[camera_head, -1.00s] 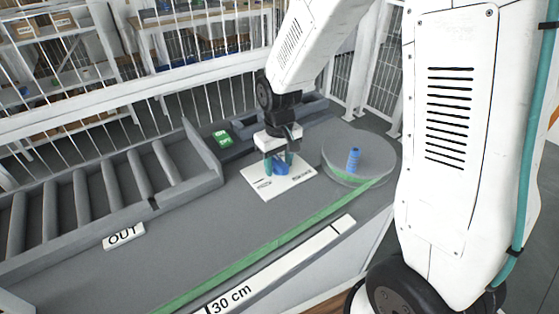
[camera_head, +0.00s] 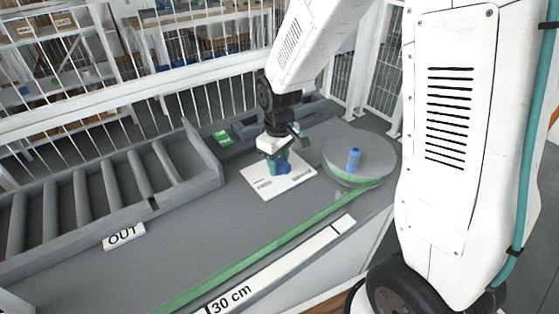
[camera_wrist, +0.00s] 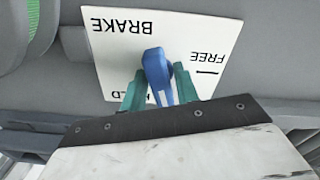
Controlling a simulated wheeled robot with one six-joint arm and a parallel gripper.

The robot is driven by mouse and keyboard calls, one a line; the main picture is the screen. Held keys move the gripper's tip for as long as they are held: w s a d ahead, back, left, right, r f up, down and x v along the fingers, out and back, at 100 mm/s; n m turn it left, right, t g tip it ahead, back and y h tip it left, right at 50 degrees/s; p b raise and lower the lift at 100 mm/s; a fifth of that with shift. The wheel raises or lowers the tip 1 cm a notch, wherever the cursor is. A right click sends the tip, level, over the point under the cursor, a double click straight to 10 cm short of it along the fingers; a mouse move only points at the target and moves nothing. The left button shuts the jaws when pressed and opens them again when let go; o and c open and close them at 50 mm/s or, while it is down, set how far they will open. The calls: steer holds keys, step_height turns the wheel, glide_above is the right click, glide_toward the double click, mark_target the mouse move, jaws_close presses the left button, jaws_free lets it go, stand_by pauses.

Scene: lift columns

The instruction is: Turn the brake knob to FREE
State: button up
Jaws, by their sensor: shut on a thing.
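The blue brake knob (camera_wrist: 157,72) stands on a white plate (camera_wrist: 108,50) in the wrist view. The plate reads BRAKE, FREE with a tick line, and a word partly hidden by my gripper that ends in LD. My gripper (camera_wrist: 157,84) has its two teal fingers on either side of the knob's bar, shut on it. In the wrist view the bar runs nearly up and down, tilted slightly; it does not line up with the FREE tick. In the head view the knob (camera_head: 283,169) shows at my gripper (camera_head: 277,163), on the white plate (camera_head: 265,184).
A round grey turntable (camera_head: 378,171) with a blue ribbed piece (camera_head: 353,160) on it stands right of the plate. A green block (camera_head: 222,138) lies behind. A slotted grey rack (camera_head: 95,190) and OUT sign (camera_head: 124,236) are at left. The front counter is clear.

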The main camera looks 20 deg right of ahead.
steer(key=n, duration=0.2)
steer(key=shift+n, duration=0.4)
steer(key=n, duration=0.4)
steer(key=shift+n, duration=1.2)
steer(key=n, duration=0.5)
steer(key=o, duration=0.6)
steer(key=shift+o, duration=0.2)
steer(key=shift+r, duration=0.1)
